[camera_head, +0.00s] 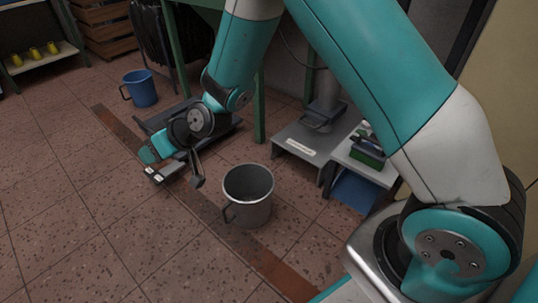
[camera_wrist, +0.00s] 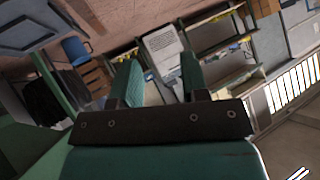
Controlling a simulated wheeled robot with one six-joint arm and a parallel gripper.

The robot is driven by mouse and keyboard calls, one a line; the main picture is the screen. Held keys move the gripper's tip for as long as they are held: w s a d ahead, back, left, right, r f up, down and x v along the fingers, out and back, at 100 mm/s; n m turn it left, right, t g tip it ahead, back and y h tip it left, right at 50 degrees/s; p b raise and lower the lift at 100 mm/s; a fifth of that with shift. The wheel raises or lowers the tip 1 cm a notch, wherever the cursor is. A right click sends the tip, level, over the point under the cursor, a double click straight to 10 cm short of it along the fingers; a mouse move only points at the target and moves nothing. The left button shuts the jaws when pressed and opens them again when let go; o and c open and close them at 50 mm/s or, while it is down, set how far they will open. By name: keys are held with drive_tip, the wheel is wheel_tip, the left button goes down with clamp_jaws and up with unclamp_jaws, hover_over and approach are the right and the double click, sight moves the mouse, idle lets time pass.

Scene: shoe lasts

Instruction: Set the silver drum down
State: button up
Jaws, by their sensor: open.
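The silver drum (camera_head: 247,196) is a grey metal, open-topped vessel with a side handle. It stands upright on the tiled floor near the middle of the head view. My gripper (camera_head: 176,177) is to the left of the drum, apart from it, with its jaws spread and nothing between them. In the wrist view my gripper (camera_wrist: 160,75) shows two separated teal fingers with an empty gap. The drum does not show in the wrist view.
A blue drum (camera_head: 140,88) with a handle stands farther back on the floor. A dark low platform (camera_head: 222,132) lies behind my gripper, near a green post (camera_head: 260,108). A grey step stand (camera_head: 300,140) and a green box (camera_head: 367,153) are at right. Floor at left is clear.

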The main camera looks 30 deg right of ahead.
drive_tip(key=s+d+r+n+g+h, duration=0.1)
drive_tip(key=s+d+r+g, duration=0.3)
drive_tip(key=s+r, duration=0.8)
drive_tip(key=s+d+r+g+h, duration=0.1)
drive_tip(key=s+d, duration=0.3)
drive_tip(key=s, duration=0.4)
drive_tip(key=s+d+r+g+h, duration=0.2)
drive_tip(key=s+d+r, duration=0.1)
drive_tip(key=s, duration=0.6)
drive_tip(key=shift+s+d+r, duration=0.15)
drive_tip(key=shift+s+d, duration=0.1)
drive_tip(key=shift+d, duration=0.3)
